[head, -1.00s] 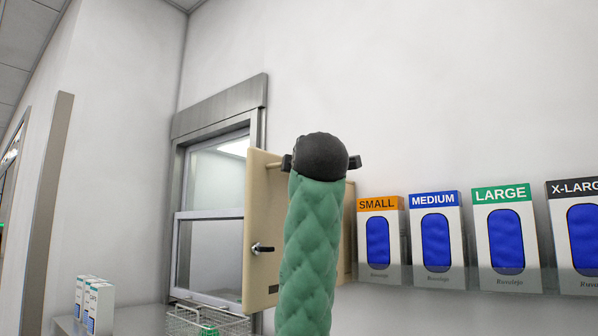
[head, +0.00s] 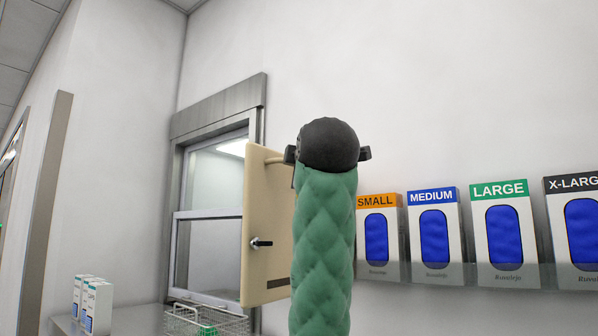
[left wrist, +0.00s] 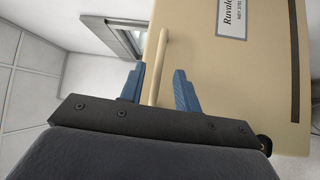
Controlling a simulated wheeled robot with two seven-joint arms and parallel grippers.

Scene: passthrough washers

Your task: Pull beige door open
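The beige door (head: 268,225) is in the middle of the head view, left of my green-sleeved left arm, which hides its right part. It has a small black latch (head: 260,243) on its face and a dark slot low down. In the left wrist view the door (left wrist: 235,70) fills the upper right, with a printed label. A beige bar handle (left wrist: 163,60) reaches down between the two blue fingers of my left gripper (left wrist: 159,87). The fingers are apart, with gaps showing beside the bar. In the head view the wrist hides these fingers. My right gripper is not in view.
Glove boxes (head: 434,225) stand in a wall rack to the right of the arm. A metal-framed window (head: 210,215) is left of the door. A wire basket (head: 205,318) and small white boxes (head: 97,308) are at lower left.

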